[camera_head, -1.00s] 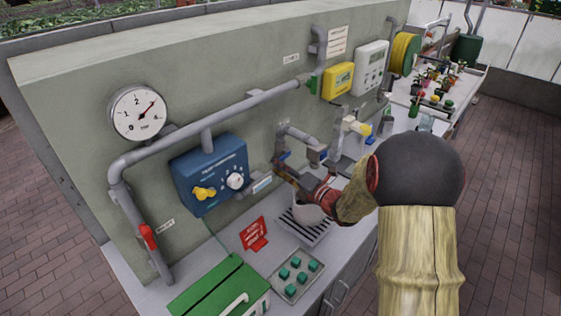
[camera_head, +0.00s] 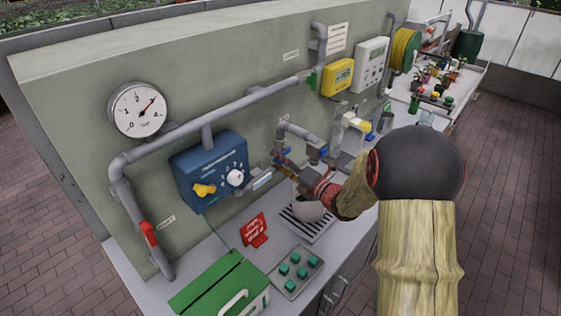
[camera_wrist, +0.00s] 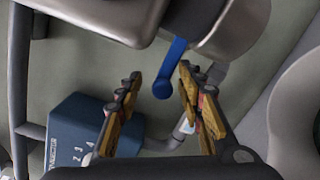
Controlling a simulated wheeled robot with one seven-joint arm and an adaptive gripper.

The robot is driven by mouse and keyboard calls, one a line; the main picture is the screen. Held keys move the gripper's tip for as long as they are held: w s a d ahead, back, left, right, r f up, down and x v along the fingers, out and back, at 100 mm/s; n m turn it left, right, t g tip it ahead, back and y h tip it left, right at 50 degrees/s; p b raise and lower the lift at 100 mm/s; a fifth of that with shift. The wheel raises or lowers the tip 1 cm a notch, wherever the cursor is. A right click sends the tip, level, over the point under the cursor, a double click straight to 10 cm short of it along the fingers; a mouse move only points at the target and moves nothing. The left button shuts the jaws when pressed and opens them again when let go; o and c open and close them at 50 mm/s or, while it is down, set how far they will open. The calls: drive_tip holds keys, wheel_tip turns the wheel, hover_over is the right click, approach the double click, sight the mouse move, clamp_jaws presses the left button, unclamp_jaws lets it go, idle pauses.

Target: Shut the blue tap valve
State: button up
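The blue tap valve's lever (camera_wrist: 166,72) hangs from a grey metal fitting in the wrist view, its rounded end lowest. My gripper (camera_wrist: 159,78) is open, with one finger on each side of the lever. A gap shows on both sides of it; I cannot tell its depth relative to the fingertips. In the head view my gripper (camera_head: 279,166) is by the grey pipe tap on the wall, where a small blue part (camera_head: 284,153) shows. Another blue part (camera_head: 323,150) shows on the pipe to the right. My wrist and forearm hide part of the area.
A blue control box (camera_head: 210,170) with a yellow knob is left of my gripper. Below are a pale cup (camera_head: 306,207) on a slotted drip tray (camera_head: 310,232), a red sign (camera_head: 253,230) and a green-button panel (camera_head: 295,272). A grey pipe (camera_head: 250,105) runs above.

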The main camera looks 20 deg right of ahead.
drive_tip(key=shift+f, duration=0.1)
idle(0.3)
drive_tip(key=v, duration=1.2)
idle(0.3)
